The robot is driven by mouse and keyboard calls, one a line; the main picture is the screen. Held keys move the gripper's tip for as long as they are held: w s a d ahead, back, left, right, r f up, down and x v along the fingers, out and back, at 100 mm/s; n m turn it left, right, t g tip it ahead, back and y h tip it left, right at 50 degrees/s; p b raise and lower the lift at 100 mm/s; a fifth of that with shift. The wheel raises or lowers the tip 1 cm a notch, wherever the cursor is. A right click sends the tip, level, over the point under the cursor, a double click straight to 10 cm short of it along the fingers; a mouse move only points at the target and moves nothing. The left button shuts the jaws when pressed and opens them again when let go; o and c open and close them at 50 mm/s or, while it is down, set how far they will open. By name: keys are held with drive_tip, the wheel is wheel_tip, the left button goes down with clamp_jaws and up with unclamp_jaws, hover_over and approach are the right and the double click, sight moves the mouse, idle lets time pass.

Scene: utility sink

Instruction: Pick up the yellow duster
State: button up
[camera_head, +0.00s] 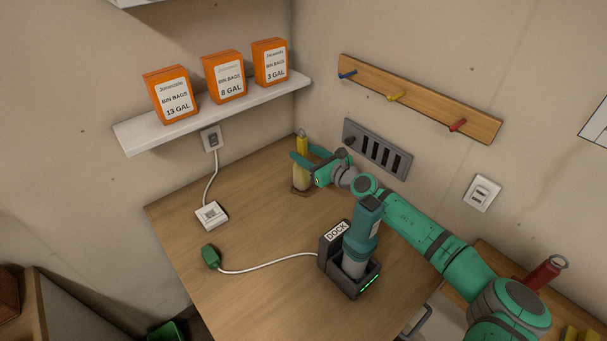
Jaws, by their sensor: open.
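The yellow duster (301,177) stands upright at the back corner of the wooden table, on a small brown base. A ring shows at its top, and its lower part is paler than its upper part. My gripper (301,151) is open at the duster's upper part, with one teal finger on either side of it in the picture. The fingers and the near side of the gripper hide part of the duster's middle. I cannot tell whether either finger touches it.
A dock (334,256) holding a teal device stands in front of my arm. A white cable runs to a green plug (210,257). A white box (211,215) lies at left. A shelf (140,138) with orange bin-bag boxes hangs above. The table's middle is clear.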

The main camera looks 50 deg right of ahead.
drive_tip(key=x, duration=0.4)
drive_tip(key=shift+w+a, duration=0.3)
drive_tip(key=shift+a, duration=0.1)
drive_tip(key=shift+c, duration=0.4)
clamp_jaws()
drive_tip(key=shift+r, duration=0.1)
